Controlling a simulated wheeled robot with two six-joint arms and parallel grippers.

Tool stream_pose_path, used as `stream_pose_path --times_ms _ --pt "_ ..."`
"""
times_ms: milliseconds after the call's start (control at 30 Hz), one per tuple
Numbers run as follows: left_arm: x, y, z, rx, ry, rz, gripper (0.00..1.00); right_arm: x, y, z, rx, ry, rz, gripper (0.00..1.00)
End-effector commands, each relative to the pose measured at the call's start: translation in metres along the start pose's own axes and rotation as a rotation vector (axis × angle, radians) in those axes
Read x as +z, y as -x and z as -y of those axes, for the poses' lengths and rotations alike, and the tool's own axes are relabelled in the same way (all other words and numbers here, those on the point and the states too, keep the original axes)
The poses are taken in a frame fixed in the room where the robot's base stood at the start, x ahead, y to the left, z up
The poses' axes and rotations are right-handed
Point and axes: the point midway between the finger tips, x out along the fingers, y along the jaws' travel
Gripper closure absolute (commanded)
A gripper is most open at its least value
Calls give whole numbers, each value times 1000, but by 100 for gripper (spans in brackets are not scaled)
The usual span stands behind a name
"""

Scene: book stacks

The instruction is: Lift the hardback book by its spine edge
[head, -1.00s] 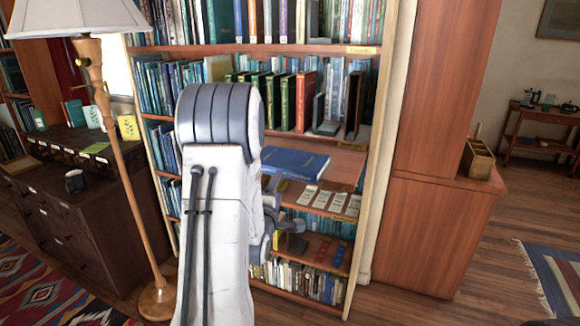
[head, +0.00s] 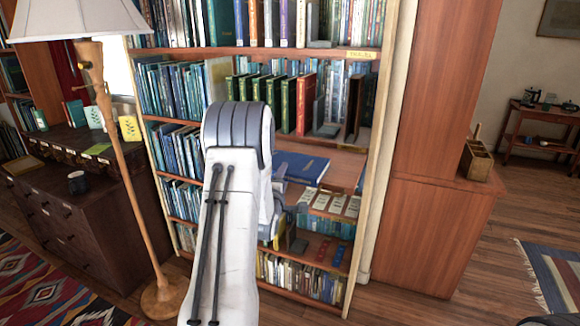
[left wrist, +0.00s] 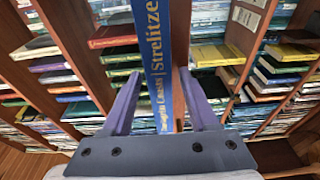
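The blue hardback book (head: 308,167) lies flat on a shelf board of the bookcase, its front part sticking out toward me. In the left wrist view its blue spine (left wrist: 157,65) with gold lettering runs between the two fingers of my left gripper (left wrist: 158,92). The fingers are apart, one on each side of the spine, with a gap visible on the left side. My right gripper is not in view.
Shelves full of upright books (head: 175,90) surround the book above, left and below. A floor lamp (head: 122,165) stands at the left and a wooden cabinet (head: 430,235) at the right.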

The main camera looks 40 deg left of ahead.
Motion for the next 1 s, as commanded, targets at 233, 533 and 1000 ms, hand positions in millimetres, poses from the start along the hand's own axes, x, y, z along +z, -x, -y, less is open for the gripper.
stream_pose_path --times_ms 233,533,1000 --pt "0 0 0 0 0 0 100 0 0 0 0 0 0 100" --pt "0 0 0 -1 0 0 100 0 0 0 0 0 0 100" --pt "0 0 0 -1 0 0 100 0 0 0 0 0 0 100"
